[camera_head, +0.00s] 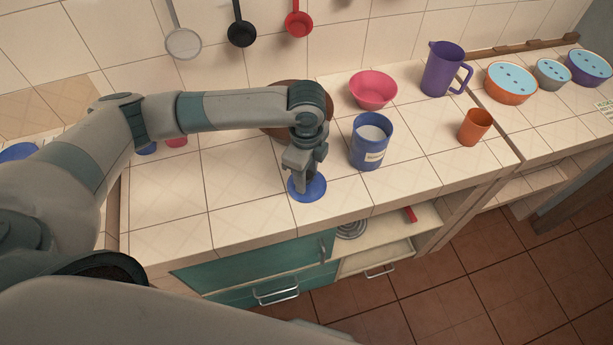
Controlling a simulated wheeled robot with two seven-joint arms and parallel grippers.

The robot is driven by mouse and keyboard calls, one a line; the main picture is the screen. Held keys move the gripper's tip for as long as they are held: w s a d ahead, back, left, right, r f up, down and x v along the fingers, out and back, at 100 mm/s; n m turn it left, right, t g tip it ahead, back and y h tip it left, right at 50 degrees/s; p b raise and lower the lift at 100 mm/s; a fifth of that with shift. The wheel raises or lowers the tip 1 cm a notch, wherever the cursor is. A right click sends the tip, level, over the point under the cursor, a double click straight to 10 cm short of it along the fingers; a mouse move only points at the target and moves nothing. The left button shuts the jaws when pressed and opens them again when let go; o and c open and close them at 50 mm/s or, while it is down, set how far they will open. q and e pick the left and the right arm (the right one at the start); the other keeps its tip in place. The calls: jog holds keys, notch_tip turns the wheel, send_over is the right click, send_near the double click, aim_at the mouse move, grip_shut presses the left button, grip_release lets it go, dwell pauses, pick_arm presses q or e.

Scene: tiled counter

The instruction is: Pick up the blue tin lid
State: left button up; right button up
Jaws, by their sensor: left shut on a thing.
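The blue tin lid (312,190) is a flat blue disc at the front part of the tiled counter. My left gripper (301,188) reaches down to it from above and is shut on it; the fingers hide part of the lid. I cannot tell whether the lid is flat on the tiles or slightly above them. The open blue tin (369,152), with a pale label and white contents, stands upright just right of the gripper. My right gripper is not in view.
A pink bowl (373,88), a purple jug (443,70) and an orange cup (475,127) stand to the right. A brown round thing (283,126) is partly hidden behind my left arm. Ladles (241,33) hang on the wall. The counter left of the lid is clear.

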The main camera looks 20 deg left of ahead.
pick_arm(q)
jog(key=shift+s+a+f, duration=0.1)
jog(key=shift+s+f, duration=0.1)
jog(key=shift+s, duration=0.05)
jog(key=shift+c, duration=1.2)
jog(key=shift+w+r+b, duration=0.1)
jog(key=shift+r+b, duration=0.25)
grip_shut()
notch_tip(320, 180, up, 3)
jog(key=shift+w+f+b, duration=0.1)
jog(key=shift+b, duration=0.5)
jog(key=d+r+b, duration=0.1)
jog(key=d+r, duration=0.2)
jog(key=d, duration=0.3)
jog(key=w+d+r+b, duration=0.1)
jog(key=d+r+b, duration=0.1)
jog(key=d+r, duration=0.2)
jog(key=shift+d+r, duration=0.15)
jog(key=shift+d, duration=0.7)
